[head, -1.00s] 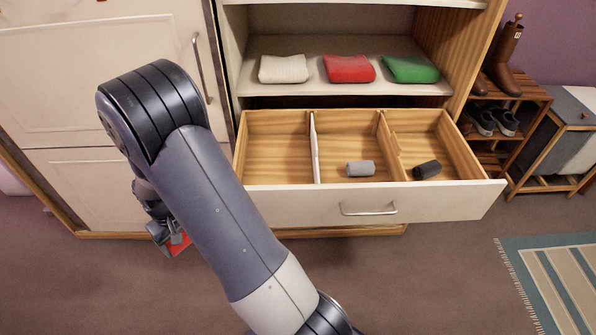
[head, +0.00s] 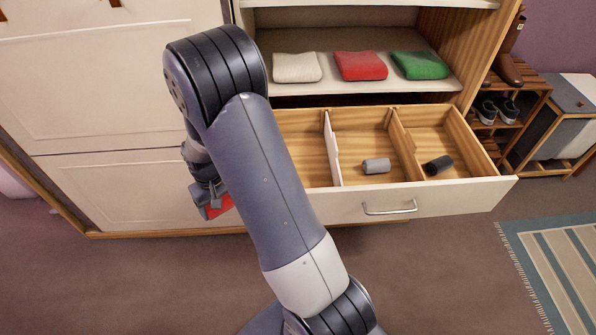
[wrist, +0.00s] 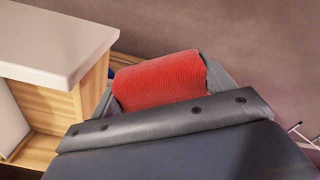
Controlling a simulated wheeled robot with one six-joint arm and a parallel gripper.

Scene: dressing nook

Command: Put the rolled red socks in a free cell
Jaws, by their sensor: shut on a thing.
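The rolled red socks (wrist: 160,80) are held in my gripper (wrist: 165,90), which is shut on them in the wrist view. In the head view my gripper (head: 207,200) is left of the open drawer and partly hidden by my arm; a bit of the red socks (head: 219,207) shows there. The open drawer (head: 345,207) has three cells. The middle cell holds a grey roll (head: 376,166). The right cell holds a black roll (head: 438,165). The left cell (head: 300,150) looks empty where visible; my arm hides part of it.
Folded white (head: 297,67), red (head: 361,66) and green (head: 420,65) cloths lie on the shelf above the drawer. A shoe rack (head: 510,110) and a hamper (head: 562,115) stand at the right. In the wrist view, a pale-topped wooden edge (wrist: 55,45) is close at left.

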